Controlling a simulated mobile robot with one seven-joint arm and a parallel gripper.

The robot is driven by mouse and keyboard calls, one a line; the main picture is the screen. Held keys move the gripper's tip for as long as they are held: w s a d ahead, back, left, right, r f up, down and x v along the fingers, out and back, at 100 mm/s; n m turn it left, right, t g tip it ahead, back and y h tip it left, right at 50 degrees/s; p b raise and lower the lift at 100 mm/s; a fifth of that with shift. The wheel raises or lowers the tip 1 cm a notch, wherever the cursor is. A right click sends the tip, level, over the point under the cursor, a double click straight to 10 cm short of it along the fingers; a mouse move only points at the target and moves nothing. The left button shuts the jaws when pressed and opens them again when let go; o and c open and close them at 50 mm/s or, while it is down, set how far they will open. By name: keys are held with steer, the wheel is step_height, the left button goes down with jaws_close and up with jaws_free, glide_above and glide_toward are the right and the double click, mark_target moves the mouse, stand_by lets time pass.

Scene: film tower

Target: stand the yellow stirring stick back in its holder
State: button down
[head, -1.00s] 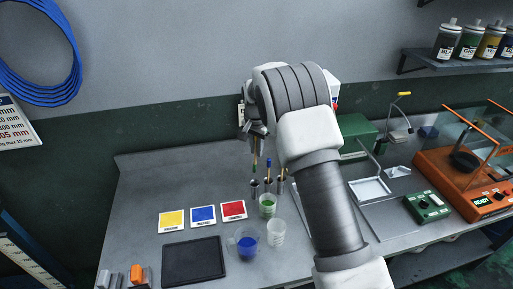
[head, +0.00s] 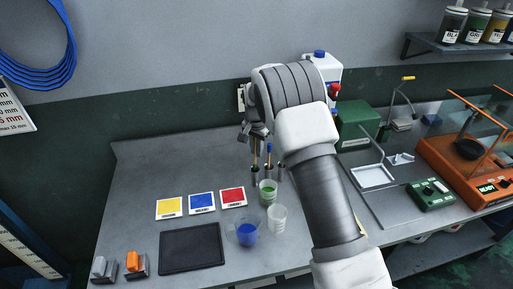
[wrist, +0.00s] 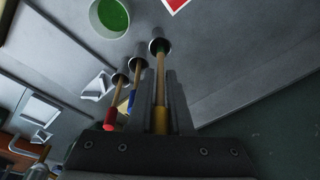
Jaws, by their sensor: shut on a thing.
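My gripper (head: 257,138) is shut on the yellow stirring stick (head: 256,156), which points down, close to upright. In the wrist view its yellow handle (wrist: 160,120) sits between the fingers (wrist: 164,100). Its lower end, which looks green in the head view, is at the mouth of a metal holder tube (wrist: 159,46); how deep it is in cannot be told. The same tube shows in the head view (head: 255,180). A blue-handled stick (wrist: 131,101) and a red-handled stick (wrist: 110,118) stand in the two neighbouring tubes. My arm partly hides the holder in the head view.
A cup of green liquid (head: 268,197), a clear cup (head: 277,220) and a cup of blue liquid (head: 246,235) stand just in front of the holder. Yellow, blue and red cards (head: 233,197) and a black tray (head: 191,248) lie to the left. The bench behind them is clear.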

steer(key=shift+f+b, duration=1.35)
steer(key=shift+f, duration=0.75)
steer(key=c, duration=0.8)
jaws_free()
steer(key=shift+o, duration=0.2)
step_height(320, 180, up, 17)
steer(key=s+b, duration=0.1)
steer(key=s, duration=0.1)
steer(key=shift+s+a+r, duration=0.15)
steer(key=shift+s, duration=0.2)
